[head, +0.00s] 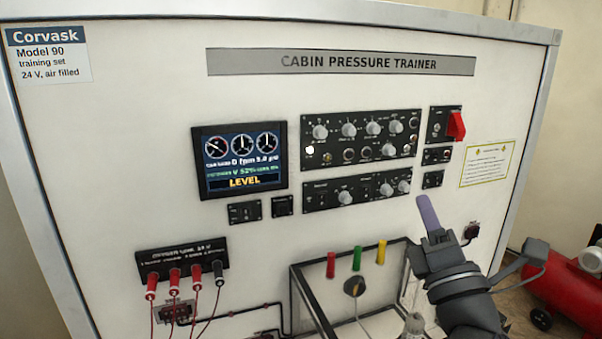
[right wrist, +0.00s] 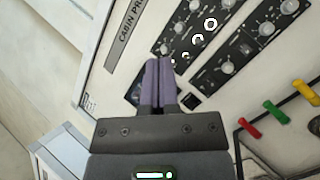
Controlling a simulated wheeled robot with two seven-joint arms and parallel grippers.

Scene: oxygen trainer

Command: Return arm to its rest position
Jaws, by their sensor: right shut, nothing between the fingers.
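My right gripper (head: 427,213) is in front of the lower right part of the white trainer panel (head: 110,140). Its purple fingers are together with nothing between them, and they also show in the right wrist view (right wrist: 160,80). The fingertips appear just below the lower knob panel (head: 357,190) in the head view; I cannot tell the exact gap to the board. The display (head: 240,158) reads LEVEL. The upper knob panel (head: 360,140) and a red guarded switch (head: 456,125) sit higher up. My left gripper is not in view.
A frame (head: 295,290) with red, green and yellow handles (head: 357,258) stands out below the panels, left of my right gripper. Red and black plugs with leads (head: 173,275) are at lower left. A red compressor tank (head: 560,295) stands on the floor at right.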

